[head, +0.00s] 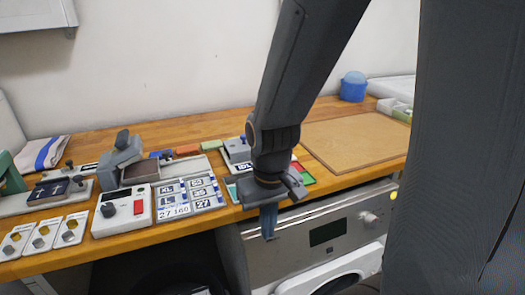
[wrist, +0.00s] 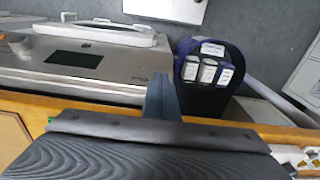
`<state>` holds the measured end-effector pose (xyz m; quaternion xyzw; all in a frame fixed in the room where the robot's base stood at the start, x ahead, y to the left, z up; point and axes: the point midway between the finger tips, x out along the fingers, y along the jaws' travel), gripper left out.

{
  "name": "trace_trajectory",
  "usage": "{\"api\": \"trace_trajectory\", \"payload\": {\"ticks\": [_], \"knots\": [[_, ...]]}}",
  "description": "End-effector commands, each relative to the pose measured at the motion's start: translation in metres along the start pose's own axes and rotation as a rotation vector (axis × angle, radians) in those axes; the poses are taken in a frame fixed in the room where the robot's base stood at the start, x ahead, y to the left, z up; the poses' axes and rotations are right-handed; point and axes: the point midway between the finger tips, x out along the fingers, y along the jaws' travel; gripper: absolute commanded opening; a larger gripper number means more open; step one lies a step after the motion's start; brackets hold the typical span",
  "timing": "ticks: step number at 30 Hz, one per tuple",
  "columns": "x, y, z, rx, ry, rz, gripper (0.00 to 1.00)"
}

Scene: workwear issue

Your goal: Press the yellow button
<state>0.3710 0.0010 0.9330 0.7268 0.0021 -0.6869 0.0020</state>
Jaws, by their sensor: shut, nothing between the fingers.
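A small yellow spot (head: 393,195), which may be the yellow button, shows at the right end of the appliance front, beside the dark grey column that hides what lies further right. Small yellow marks also show on the white switch plates (head: 17,242) at the far left of the table; I cannot tell whether any is a button. No yellow button is clear there.
The appliance (head: 325,233) has a dark display and a pale knob (head: 370,218). A white box with a red button (head: 138,207) and label holders (head: 205,193) stand on the table. A brown board (head: 355,139) lies right. A dark bin (wrist: 208,105) holds white-labelled things.

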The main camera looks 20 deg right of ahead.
Motion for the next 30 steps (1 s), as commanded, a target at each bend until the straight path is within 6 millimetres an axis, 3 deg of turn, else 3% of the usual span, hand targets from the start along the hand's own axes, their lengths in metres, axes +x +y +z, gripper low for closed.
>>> {"api": "trace_trajectory", "payload": {"ticks": [12,16,20,30], "knots": [[-0.001,0.0,0.0,0.002,0.001,0.001,0.0],[-0.008,0.01,-0.016,0.041,0.037,0.016,0.0],[-0.025,0.034,-0.058,0.142,0.138,0.043,0.0],[-0.082,0.107,-0.202,0.476,0.517,-0.064,0.0]]}}
